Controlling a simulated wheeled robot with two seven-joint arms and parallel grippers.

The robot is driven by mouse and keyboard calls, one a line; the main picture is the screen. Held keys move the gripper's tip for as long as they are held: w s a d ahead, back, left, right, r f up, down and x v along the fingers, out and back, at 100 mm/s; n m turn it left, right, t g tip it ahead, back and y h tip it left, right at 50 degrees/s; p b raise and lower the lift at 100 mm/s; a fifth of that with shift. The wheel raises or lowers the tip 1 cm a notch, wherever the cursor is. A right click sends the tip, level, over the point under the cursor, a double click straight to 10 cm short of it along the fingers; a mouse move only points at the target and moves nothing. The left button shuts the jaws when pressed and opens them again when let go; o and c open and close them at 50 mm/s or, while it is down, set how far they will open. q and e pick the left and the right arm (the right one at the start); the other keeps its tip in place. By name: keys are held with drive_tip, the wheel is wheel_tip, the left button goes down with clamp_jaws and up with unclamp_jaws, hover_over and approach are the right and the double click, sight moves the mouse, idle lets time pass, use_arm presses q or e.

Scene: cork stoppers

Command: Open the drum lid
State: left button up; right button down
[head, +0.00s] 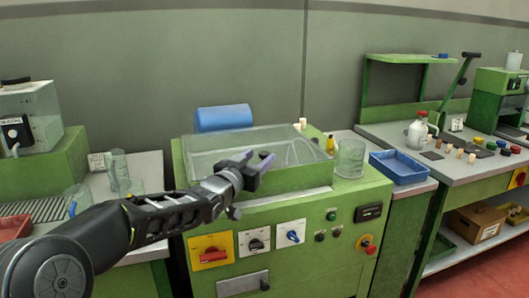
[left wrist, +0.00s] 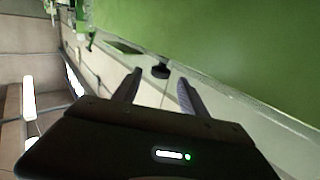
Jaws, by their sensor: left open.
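A green machine (head: 290,240) stands in the middle of the head view. A clear, see-through lid (head: 215,148) covers its top and looks closed. A blue cylinder (head: 223,117) shows behind the lid; I cannot tell whether it is the drum. My left gripper (head: 256,160) is open and empty, in front of and over the lid's front part in the picture. In the left wrist view its two fingers (left wrist: 160,90) stand apart, with a green surface (left wrist: 220,45) beyond them. Contact with the lid cannot be made out. My right gripper is not in view.
A cork (head: 303,123) stands behind. A blue tray (head: 400,167) lies to the right. Knobs and switches (head: 256,243) line the machine's front. More glassware (head: 120,172) is at left.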

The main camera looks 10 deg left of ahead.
sight(262, 154)
use_arm(q)
drive_tip(key=x, duration=0.4)
clamp_jaws()
idle(0.5)
idle(0.9)
